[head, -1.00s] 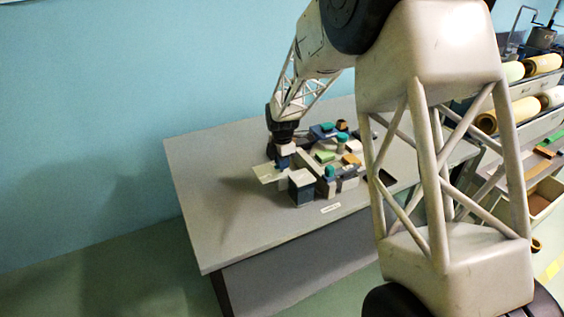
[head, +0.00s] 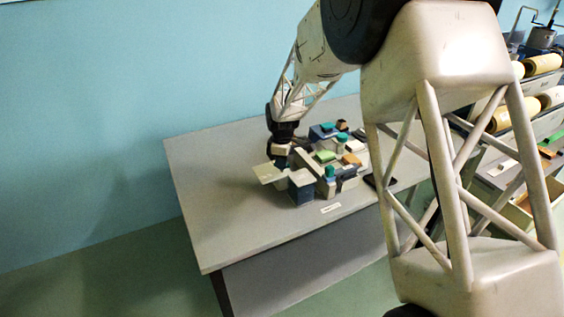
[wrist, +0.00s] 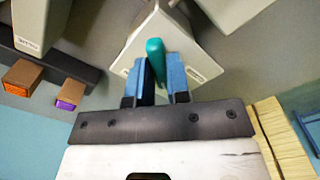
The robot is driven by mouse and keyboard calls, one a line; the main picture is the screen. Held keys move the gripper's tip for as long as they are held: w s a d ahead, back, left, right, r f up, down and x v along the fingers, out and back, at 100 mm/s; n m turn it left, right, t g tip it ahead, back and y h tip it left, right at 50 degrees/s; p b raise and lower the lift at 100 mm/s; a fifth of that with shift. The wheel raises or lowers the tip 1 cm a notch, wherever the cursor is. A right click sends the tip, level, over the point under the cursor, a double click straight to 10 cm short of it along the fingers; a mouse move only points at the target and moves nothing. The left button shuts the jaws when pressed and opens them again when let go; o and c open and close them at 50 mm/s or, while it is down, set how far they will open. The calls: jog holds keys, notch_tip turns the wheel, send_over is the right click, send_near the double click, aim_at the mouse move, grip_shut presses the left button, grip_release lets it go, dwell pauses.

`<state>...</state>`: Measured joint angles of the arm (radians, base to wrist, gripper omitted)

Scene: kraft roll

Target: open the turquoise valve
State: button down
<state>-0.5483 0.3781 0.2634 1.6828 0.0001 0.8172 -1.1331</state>
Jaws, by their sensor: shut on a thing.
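The turquoise valve handle (wrist: 154,58) is a slim rounded lever in the wrist view. It stands in front of a pale grey block-like body (wrist: 166,32). My gripper (wrist: 158,78) has its two blue fingers on either side of the lever and is shut on it. In the head view my gripper (head: 281,150) is at the left end of a cluster of blocks on the table, and the lever it holds is hidden there.
The grey table (head: 225,220) is bare at its left and front. Other turquoise-topped pieces (head: 329,172) stand close to the right. A dark bar with orange (wrist: 22,75) and purple-ended (wrist: 68,94) blocks shows in the wrist view. Shelves with yellow rolls (head: 540,64) stand far right.

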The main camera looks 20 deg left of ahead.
jog(key=m, duration=0.5)
jog(key=shift+m, duration=0.3)
jog(key=m, duration=0.4)
jog(key=shift+m, duration=0.3)
jog(key=c, duration=1.1)
grip_release()
jog(key=shift+r, duration=0.1)
jog(key=shift+r, duration=3.8)
